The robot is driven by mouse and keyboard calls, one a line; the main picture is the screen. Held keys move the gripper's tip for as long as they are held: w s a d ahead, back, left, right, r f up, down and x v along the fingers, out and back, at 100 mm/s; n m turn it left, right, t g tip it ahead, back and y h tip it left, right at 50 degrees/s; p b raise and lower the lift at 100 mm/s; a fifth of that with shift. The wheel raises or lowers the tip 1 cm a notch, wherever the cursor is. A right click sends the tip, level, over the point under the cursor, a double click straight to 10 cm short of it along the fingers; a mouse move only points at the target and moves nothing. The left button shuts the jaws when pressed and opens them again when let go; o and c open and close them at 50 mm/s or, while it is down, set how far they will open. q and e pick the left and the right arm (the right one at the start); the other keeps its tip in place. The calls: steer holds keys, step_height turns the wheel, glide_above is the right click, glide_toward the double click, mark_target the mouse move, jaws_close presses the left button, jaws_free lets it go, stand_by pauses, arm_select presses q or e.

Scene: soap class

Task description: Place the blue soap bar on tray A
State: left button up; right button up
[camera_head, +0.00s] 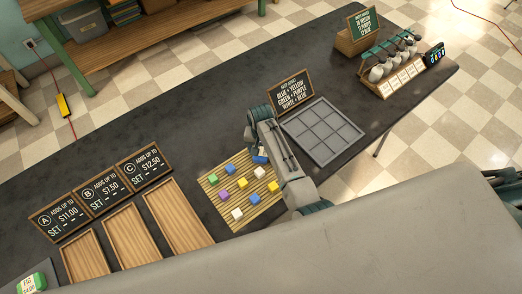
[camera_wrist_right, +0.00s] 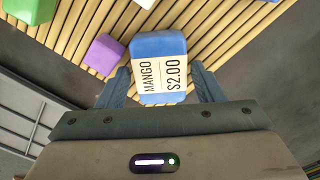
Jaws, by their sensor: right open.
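In the right wrist view a blue soap bar (camera_wrist_right: 158,46) with a white band reading "MANGO $2.00" lies between the fingertips of my right gripper (camera_wrist_right: 162,82). The fingers are open, one on each side of the bar; I cannot tell whether they touch it. In the head view my right gripper (camera_head: 261,151) is over the back right of the slatted mat, with part of a blue bar (camera_head: 260,160) showing beside it. Tray A (camera_head: 85,258) is the leftmost of three wooden trays, behind it the sign "A adds up to $11.00" (camera_head: 58,216). My left gripper is out of view.
The slatted mat (camera_head: 213,201) holds several coloured bars, including a purple one (camera_wrist_right: 104,54) close to the blue bar. Trays B (camera_head: 130,236) and C (camera_head: 178,215) stand between the mat and tray A. A grey grid tray (camera_head: 322,130) is to the right. A green bar (camera_head: 32,283) is at lower left.

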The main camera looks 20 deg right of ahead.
steer(key=shift+f, duration=0.35)
steer(key=c, duration=0.8)
steer(key=shift+r, duration=0.2)
